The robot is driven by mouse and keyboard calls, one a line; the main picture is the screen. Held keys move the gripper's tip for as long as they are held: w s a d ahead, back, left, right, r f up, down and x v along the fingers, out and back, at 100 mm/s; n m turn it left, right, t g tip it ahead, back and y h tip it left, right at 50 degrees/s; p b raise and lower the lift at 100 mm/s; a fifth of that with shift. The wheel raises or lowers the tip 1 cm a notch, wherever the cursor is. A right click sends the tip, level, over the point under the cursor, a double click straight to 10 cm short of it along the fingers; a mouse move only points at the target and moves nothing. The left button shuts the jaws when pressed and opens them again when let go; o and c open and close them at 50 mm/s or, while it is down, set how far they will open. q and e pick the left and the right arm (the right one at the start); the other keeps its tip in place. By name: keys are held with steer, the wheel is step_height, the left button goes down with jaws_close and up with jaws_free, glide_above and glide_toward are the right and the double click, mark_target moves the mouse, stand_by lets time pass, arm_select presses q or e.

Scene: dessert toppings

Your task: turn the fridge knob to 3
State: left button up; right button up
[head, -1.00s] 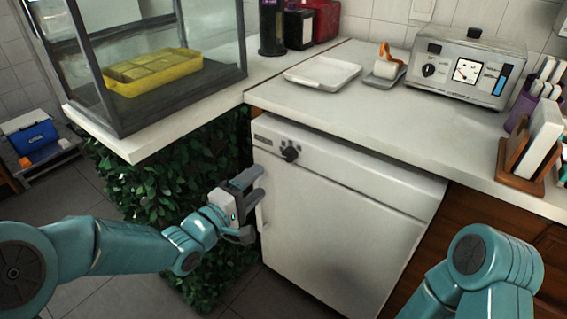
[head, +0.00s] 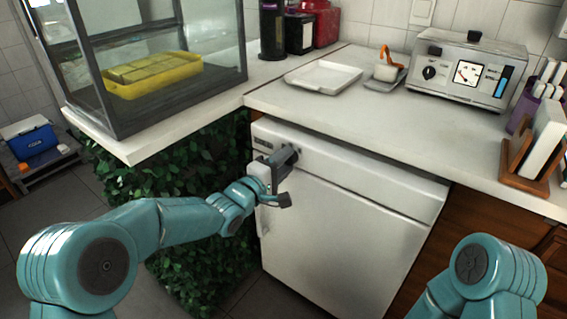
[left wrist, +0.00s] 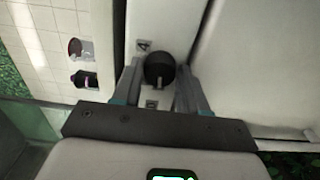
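The white fridge (head: 345,225) stands under the counter, its door facing me. In the left wrist view its round black knob (left wrist: 159,69) sits on a white panel, with a number label that looks like 4 (left wrist: 143,45) beyond it and another small, unclear label on the near side. In the left wrist view the left gripper's fingers (left wrist: 160,88) are on either side of the knob; contact is not clear. My right gripper is out of view.
The counter (head: 345,105) overhangs the fridge top. On it are a white tray (head: 322,76), a silver appliance (head: 466,72) and a wooden holder (head: 522,165). A glass case (head: 215,45) with a yellow tray (head: 152,78) stands left. Leafy greenery (head: 205,250) borders the fridge.

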arm_select(q)
steer(key=c, duration=0.5)
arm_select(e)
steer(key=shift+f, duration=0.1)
arm_select(q)
steer(key=m+b, duration=0.3)
steer(key=m, duration=0.4)
steer(key=shift+f, duration=0.1)
steer(key=m+b, duration=0.1)
steer(key=m, duration=0.3)
steer(key=shift+m+b, duration=1.75)
steer(key=shift+m, duration=1.65)
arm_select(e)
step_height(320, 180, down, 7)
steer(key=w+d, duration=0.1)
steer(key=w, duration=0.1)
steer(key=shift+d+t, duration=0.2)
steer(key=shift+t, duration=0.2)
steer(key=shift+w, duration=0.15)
